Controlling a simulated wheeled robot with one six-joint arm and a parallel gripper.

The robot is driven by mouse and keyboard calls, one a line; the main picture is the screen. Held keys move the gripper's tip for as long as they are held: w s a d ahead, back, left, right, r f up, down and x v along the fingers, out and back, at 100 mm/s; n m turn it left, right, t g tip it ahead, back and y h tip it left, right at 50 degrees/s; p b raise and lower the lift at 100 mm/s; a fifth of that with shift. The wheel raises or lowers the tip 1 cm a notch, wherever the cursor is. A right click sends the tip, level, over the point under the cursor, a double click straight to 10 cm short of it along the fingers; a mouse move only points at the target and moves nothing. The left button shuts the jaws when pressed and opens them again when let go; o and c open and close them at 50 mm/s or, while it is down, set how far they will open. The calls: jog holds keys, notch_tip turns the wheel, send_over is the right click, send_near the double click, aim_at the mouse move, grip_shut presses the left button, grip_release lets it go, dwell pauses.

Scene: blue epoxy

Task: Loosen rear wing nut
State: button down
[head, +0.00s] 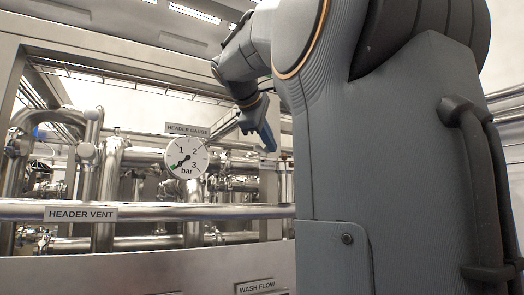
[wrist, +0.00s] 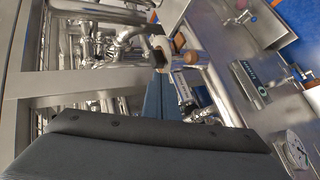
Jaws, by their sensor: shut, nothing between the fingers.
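My gripper (head: 266,138) is raised among the pipework, right of the header gauge, in the head view. Its blue-grey fingers (wrist: 153,99) show in the middle of the wrist view, pressed together with nothing held. In that view the fingertips point toward a cluster of shiny pipes and fittings. I cannot pick out the rear wing nut in either view; it may be hidden or too small to tell.
The header gauge (head: 186,158) has a white dial. A horizontal rail (head: 170,211) carries the HEADER VENT label (head: 80,214). In the wrist view, a grey panel (wrist: 215,35) with small valves and a round gauge (wrist: 297,150) lie to the right.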

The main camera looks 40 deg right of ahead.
jog(key=r+p+v, duration=0.1)
jog(key=v, duration=0.6)
jog(key=shift+d+r, duration=0.25)
jog(key=shift+d, duration=0.15)
dwell(0.3)
jog(key=shift+w, duration=0.1)
jog(key=b+v, duration=0.2)
jog(key=v, duration=0.5)
jog(key=shift+s+a+r, duration=0.2)
jog(key=shift+s+a, duration=0.05)
jog(key=shift+a, duration=0.05)
dwell(0.6)
